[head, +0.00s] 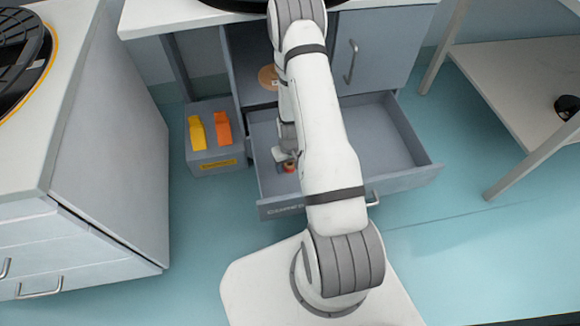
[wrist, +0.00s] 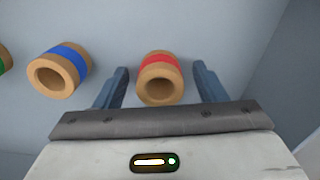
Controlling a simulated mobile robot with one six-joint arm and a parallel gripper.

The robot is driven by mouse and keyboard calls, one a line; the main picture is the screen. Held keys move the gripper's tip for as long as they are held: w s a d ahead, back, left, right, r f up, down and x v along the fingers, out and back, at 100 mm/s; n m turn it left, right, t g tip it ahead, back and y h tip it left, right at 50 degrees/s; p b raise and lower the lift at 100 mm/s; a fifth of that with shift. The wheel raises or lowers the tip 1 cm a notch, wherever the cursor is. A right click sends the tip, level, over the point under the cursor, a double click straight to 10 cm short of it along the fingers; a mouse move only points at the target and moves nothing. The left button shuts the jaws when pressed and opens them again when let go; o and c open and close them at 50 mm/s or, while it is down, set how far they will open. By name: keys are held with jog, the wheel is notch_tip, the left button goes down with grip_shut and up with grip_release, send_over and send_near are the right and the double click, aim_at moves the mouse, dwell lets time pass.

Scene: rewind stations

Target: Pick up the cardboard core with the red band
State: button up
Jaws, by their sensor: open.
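The cardboard core with the red band (wrist: 160,78) shows in the wrist view, standing between my two finger pads, with a visible gap on each side. In the head view a small part of it (head: 289,167) shows at the left end of the open drawer (head: 405,150). My gripper (wrist: 161,88) is open around the core; in the head view my gripper (head: 286,160) is low in the drawer, partly hidden by my arm. A core with a blue band (wrist: 60,70) stands to the left, outside the fingers. A green-banded core (wrist: 4,60) is cut by the left edge.
The drawer wall (wrist: 285,65) rises at the right in the wrist view. A grey bin (head: 217,162) with yellow and orange items stands left of the drawer. A cabinet (head: 110,150) stands at left, a table (head: 510,75) at right.

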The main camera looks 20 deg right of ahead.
jog(key=shift+c, duration=0.3)
jog(key=c, duration=1)
